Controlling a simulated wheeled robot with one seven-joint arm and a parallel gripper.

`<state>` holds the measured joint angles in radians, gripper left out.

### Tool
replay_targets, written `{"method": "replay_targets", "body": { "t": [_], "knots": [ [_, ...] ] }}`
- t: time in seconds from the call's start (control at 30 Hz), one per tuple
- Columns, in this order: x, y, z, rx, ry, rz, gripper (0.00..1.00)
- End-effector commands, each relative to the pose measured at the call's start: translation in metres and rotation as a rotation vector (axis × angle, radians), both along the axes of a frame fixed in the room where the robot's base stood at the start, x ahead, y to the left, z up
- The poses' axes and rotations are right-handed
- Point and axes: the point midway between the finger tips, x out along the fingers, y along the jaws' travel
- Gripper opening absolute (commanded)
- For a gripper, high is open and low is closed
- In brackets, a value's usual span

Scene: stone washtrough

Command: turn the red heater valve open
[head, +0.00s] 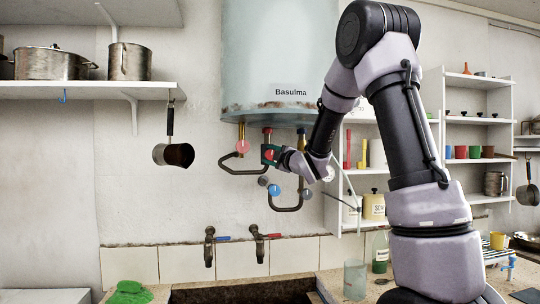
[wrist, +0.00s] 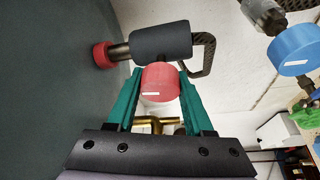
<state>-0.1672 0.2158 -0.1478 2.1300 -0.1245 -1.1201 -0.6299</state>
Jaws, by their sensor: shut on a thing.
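The red heater valve (wrist: 161,84) is a round red knob with a small white label, seen between my gripper's two green fingers in the wrist view. My gripper (wrist: 160,74) is shut on it, one finger on each side. In the head view the red valve (head: 269,155) shows under the water heater (head: 280,60), partly covered by my gripper (head: 271,153). The valve's dark cylindrical body (wrist: 162,41) sits just beyond the knob in the wrist view. I cannot tell how far the knob is turned.
A pink-red round disc (head: 242,146) is left of the gripped valve, and a blue knob (head: 274,190) is below it; a blue knob also shows in the wrist view (wrist: 294,50). Dark bent pipes run close by. Two taps (head: 209,247) are lower on the wall. Shelves stand right.

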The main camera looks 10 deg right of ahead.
Motion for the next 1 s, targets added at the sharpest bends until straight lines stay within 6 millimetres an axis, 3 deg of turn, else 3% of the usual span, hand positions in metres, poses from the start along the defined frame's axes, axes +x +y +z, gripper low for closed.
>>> {"method": "replay_targets", "body": {
  "t": [0.4,0.9,0.93,1.0],
  "knots": [
    [0.0008,-0.0042,0.0025,-0.165,-0.004,-0.009,0.0],
    [0.0011,-0.005,0.004,-0.181,-0.006,-0.01,0.0],
    [0.0012,-0.0051,0.0041,-0.181,-0.007,-0.011,0.56],
    [0.001,-0.0047,0.0039,-0.181,-0.007,-0.009,0.82]
  ]
}}
